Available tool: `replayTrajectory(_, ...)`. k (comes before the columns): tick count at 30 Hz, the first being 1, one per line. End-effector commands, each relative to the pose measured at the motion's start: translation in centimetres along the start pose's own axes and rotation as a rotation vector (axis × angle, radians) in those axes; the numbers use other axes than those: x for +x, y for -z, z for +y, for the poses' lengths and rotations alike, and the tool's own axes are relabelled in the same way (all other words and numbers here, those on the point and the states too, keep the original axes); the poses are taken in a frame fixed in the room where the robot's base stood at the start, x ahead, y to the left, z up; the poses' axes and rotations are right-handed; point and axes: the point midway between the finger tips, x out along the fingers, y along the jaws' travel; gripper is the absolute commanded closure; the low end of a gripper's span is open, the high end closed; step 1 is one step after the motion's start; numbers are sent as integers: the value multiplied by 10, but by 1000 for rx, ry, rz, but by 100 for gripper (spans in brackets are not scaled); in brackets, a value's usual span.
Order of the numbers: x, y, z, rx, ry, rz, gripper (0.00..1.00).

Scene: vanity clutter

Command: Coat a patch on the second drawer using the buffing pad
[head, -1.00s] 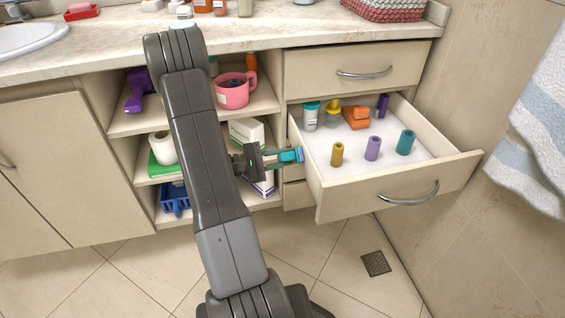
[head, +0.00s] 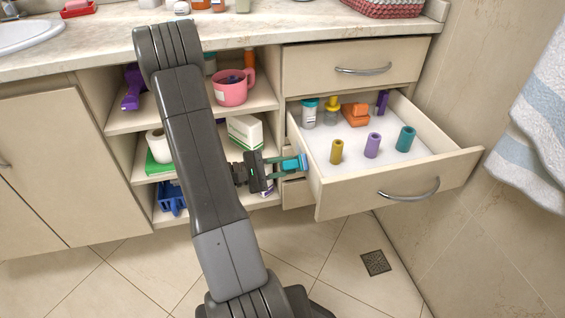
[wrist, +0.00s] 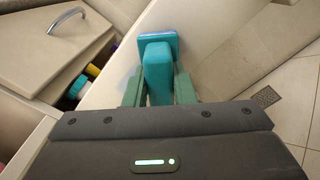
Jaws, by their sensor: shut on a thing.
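The buffing pad is a teal block with a blue face (head: 296,163); it also shows in the wrist view (wrist: 158,68). My gripper (head: 284,165), with green fingers in the wrist view (wrist: 158,90), is shut on the teal block. The second drawer (head: 350,203) is pulled open, with its handle on the front. The pad is at the outer face of its left side wall, which shows as a pale panel in the wrist view (wrist: 205,42). I cannot tell whether the pad touches it. No coated patch can be made out.
The open drawer holds a yellow (head: 337,151), a purple (head: 372,145) and a teal cylinder (head: 405,139), an orange object (head: 355,114) and lidded jars. Shelves left of it hold a pink mug (head: 233,88) and boxes. The floor in front is clear.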

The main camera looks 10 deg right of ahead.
Motion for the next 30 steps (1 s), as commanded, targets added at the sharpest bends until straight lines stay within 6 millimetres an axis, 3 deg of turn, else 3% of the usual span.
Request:
replayTrajectory(13,-4,-4,-4,1,-1,1,95)
replayTrajectory(30,-57,-4,-4,0,-1,2,95)
